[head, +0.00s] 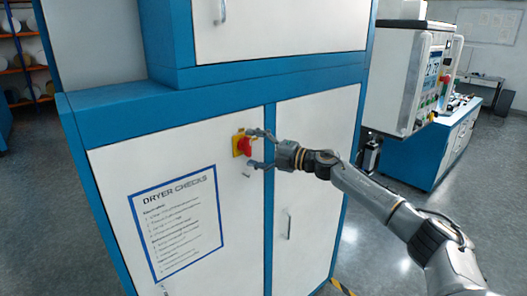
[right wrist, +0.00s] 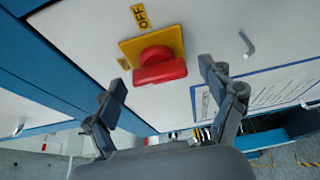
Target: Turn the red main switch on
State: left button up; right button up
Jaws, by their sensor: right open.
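The red main switch (head: 245,146) sits on a yellow plate (head: 237,145) on the white door of a blue-framed cabinet. In the right wrist view the red knob (right wrist: 160,66) stands out from its yellow plate (right wrist: 131,47), with an "OFF" label (right wrist: 140,16) beside the plate. My right gripper (head: 259,150) is open, its fingers pointing at the switch. In the right wrist view the fingers (right wrist: 164,84) are spread to either side of the knob, with nothing between them, and appear short of it. My left gripper is in neither view.
A "Dryer checks" sheet (head: 178,225) is on the same door, below left of the switch. Small handles (head: 289,226) stick out from the doors. A control panel (head: 432,75) hangs at the right, above a blue and white cabinet (head: 455,140). Grey floor is clear between.

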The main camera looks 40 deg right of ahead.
jog(key=v, duration=1.1)
jog(key=shift+s, duration=0.35)
jog(key=shift+d, duration=0.2)
